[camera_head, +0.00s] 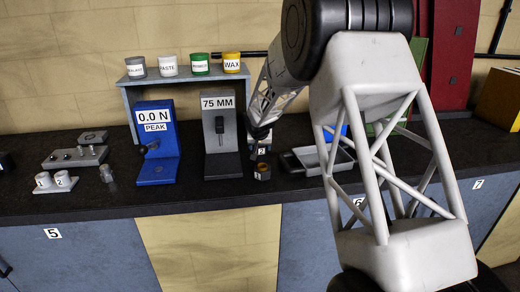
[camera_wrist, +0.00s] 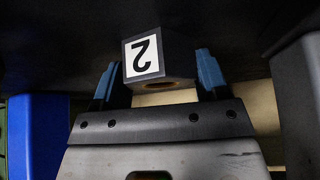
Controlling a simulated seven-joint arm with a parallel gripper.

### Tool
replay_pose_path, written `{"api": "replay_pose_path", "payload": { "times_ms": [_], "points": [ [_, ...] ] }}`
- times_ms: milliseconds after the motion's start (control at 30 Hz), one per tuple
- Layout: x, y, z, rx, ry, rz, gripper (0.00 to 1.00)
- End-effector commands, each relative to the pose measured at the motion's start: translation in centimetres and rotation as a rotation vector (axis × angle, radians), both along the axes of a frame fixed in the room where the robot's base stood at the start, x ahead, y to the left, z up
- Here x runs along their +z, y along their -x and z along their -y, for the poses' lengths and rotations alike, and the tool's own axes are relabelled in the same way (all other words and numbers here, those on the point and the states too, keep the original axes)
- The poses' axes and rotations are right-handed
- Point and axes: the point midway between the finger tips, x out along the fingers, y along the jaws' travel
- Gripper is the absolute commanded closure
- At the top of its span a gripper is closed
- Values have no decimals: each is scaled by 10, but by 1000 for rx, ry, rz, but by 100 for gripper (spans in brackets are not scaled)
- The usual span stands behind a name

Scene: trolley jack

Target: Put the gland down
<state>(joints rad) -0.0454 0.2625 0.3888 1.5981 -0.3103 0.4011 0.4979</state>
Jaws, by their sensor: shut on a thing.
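My gripper (camera_wrist: 157,76) is shut on a dark grey block marked "2", which I take to be the gland (camera_wrist: 176,60). The gland sits between the two blue fingers, its label upside down in the wrist view, with a brownish round opening in its lower face. In the head view my gripper (camera_head: 260,134) is over the dark bench, and the label of the gland (camera_head: 262,152) shows just below it. A small dark piece with a brownish top (camera_head: 262,169) stands on the bench just under and in front. I cannot tell the gap between them.
The "75 MM" stand (camera_head: 222,165) and blue "0.0 N" gauge (camera_head: 156,170) stand left of my gripper. A grey tray (camera_head: 335,166) lies to the right. A shelf with several labelled pots (camera_head: 168,66) is behind. Small metal parts (camera_head: 76,157) lie far left.

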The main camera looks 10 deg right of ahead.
Motion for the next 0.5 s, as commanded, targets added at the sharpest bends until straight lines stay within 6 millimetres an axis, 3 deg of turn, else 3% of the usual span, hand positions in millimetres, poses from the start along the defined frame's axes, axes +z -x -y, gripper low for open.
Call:
{"api": "replay_pose_path", "payload": {
  "times_ms": [267, 500],
  "points": [
    [3, 0, 0, 0, 0, 2, 80],
    [20, 0, 0, -1, 0, 2, 80]
  ]
}}
